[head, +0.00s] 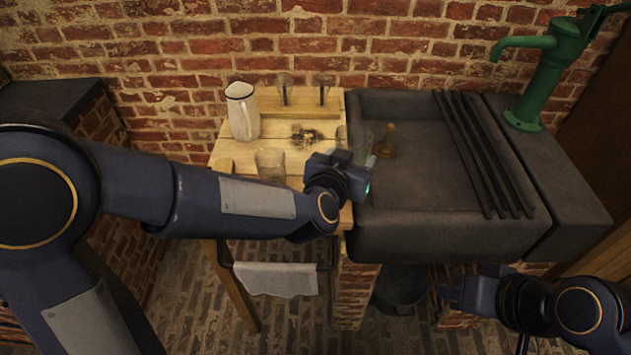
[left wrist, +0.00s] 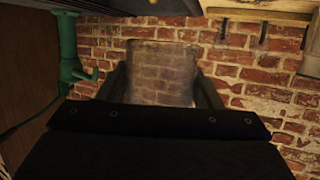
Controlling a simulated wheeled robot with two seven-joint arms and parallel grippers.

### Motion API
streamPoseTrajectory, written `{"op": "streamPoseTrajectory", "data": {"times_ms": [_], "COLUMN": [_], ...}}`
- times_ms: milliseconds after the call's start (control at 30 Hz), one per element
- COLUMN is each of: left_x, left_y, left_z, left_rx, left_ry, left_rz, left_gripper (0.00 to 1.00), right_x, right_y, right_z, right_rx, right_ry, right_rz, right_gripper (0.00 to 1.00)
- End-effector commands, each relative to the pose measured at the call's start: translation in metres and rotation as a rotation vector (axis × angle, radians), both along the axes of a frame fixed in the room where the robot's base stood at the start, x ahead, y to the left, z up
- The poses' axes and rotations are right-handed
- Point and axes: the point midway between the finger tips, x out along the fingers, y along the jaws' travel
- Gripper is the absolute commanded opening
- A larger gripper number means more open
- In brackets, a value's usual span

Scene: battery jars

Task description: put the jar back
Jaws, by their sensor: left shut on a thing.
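My left gripper (head: 368,160) is above the right edge of the wooden table, beside the sink. In the left wrist view, its two dark fingers (left wrist: 161,88) are shut on a clear glass jar (left wrist: 161,65), with brick wall showing through it. In the head view the held jar is faint and partly hidden by the gripper. Another clear glass jar (head: 270,163) stands on the table, left of my left gripper. My right gripper (head: 448,291) is low at the right, in front of the sink, away from the jars. Its finger opening is unclear.
A wooden rack (head: 304,103) with two dark rods stands at the table's back, beside a white pitcher (head: 243,112). Dark bits (head: 305,135) lie on the tabletop. The stone sink (head: 430,235) holds a brass plunger-like piece (head: 387,143). A green pump (head: 540,75) stands at right.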

Motion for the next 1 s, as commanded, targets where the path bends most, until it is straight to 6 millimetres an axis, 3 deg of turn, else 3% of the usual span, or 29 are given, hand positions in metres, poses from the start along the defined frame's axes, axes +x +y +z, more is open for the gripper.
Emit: {"op": "streamPoseTrajectory", "data": {"times_ms": [100,333,567,800,1000], "left_x": [0.021,0.040,0.047,0.048,0.048], "left_y": [0.026,0.048,0.056,0.057,0.057], "left_z": [-0.017,-0.057,-0.068,-0.100,-0.100], "left_rx": [-0.001,0.000,-0.001,0.000,-0.002], "left_ry": [0.001,0.002,-0.001,0.002,-0.002], "left_rz": [0.010,0.003,0.001,0.000,-0.001], "left_gripper": [0.30,0.30,0.30,0.30,0.30], "right_x": [0.000,0.000,0.000,0.000,0.000], "right_y": [0.000,0.000,0.000,0.000,0.000], "right_z": [-0.011,-0.023,-0.024,-0.030,-0.029], "right_rx": [0.000,0.000,0.000,0.000,0.000], "right_ry": [0.000,0.000,0.000,0.000,0.000], "right_rz": [0.000,0.000,0.000,0.000,0.000], "right_gripper": [0.00,0.00,0.00,0.00,0.00]}}
